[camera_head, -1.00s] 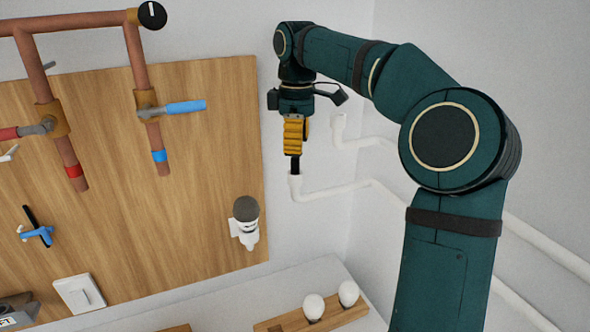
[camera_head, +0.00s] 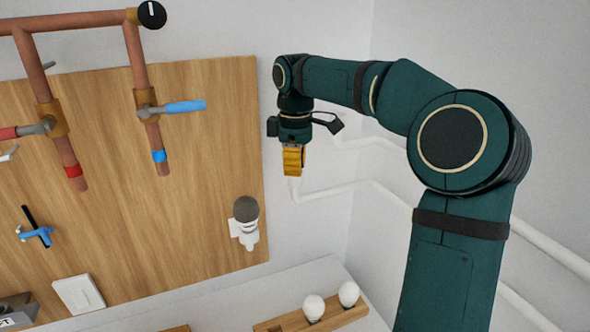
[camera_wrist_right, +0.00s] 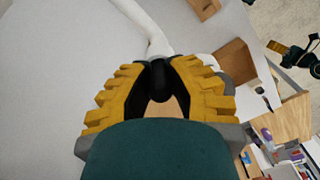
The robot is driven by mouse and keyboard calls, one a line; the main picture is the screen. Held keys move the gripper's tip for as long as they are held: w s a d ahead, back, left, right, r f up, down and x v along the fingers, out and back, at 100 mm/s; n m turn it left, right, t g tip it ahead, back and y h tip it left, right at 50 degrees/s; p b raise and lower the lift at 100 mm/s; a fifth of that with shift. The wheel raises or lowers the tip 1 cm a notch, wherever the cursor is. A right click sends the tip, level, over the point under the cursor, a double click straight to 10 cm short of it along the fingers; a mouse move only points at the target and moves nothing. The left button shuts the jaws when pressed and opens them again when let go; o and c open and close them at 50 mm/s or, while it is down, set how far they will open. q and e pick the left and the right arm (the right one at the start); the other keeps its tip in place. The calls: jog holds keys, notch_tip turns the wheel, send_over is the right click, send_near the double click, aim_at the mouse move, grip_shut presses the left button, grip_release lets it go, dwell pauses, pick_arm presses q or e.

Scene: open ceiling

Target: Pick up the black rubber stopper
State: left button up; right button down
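The black rubber stopper (camera_wrist_right: 158,78) shows in the right wrist view as a dark rounded piece between the fingertips, close to the white pipe. My right gripper (camera_wrist_right: 159,72) has yellow ridged fingers with black inner pads. Its tips close in on both sides of the stopper and seem to grip it. In the head view my right gripper (camera_head: 293,172) points down just above the open end of the white pipe (camera_head: 295,187), and the stopper is hidden there. Whether the stopper touches the pipe I cannot tell. My left gripper is not in view.
A wooden board (camera_head: 180,220) with copper pipes (camera_head: 137,60), a blue-handled valve (camera_head: 183,106) and a grey-topped white fitting (camera_head: 246,222) stands left of the gripper. Below, a wooden holder (camera_head: 330,318) carries two white bulbs. White pipes run along the wall on the right.

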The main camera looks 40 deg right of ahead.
jog(key=shift+r, duration=0.1)
notch_tip(320, 180, up, 10)
jog(key=shift+f, duration=0.1)
dwell(0.6)
dwell(0.8)
